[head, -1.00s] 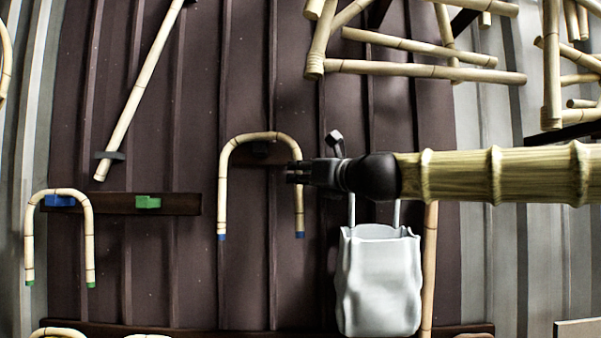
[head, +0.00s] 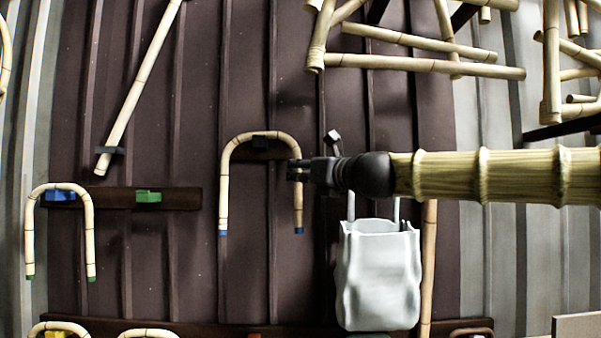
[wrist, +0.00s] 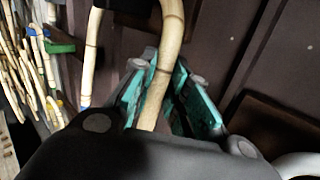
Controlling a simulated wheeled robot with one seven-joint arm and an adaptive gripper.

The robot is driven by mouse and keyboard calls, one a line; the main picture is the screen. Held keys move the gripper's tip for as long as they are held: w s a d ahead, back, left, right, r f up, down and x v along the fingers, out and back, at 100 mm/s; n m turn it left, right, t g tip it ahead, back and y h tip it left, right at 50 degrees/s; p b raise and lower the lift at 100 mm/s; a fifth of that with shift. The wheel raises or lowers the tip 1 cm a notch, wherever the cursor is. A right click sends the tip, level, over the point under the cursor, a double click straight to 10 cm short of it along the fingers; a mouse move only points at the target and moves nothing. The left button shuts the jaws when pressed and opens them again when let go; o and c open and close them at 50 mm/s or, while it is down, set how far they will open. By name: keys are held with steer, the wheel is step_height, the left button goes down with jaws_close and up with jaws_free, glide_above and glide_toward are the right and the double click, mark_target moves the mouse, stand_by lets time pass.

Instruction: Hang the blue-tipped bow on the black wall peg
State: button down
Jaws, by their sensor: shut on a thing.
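The blue-tipped bow (head: 224,185) is a pale cane arch with its legs pointing down and blue ends. My gripper (head: 297,170) is shut on its right leg, near the upper part. In the wrist view the cane (wrist: 160,85) passes between the teal finger pads of my gripper (wrist: 160,95). The black wall peg (head: 260,142) overlaps the underside of the arch top in the head view. A dark block, apparently the peg (wrist: 127,4), also shows at the wrist view's top edge. I cannot tell whether the bow rests on it.
A green-tipped bow (head: 88,230) hangs on a blue peg (head: 60,195) at left, beside an empty green peg (head: 149,196). A white bag (head: 378,275) hangs just below my gripper. Cane frames (head: 420,68) fill the upper right. Wall between the green peg and bow is clear.

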steer(key=shift+f, duration=0.25)
steer(key=c, duration=1.3)
jaws_free()
steer(key=shift+w+a, duration=0.1)
steer(key=shift+w, duration=0.05)
steer(key=shift+r, duration=0.1)
steer(key=shift+s, duration=0.2)
steer(key=v, duration=1.1)
steer(key=shift+s+d, duration=0.2)
steer(key=shift+d, duration=0.2)
steer(key=shift+s, duration=0.1)
steer(key=s, duration=0.9)
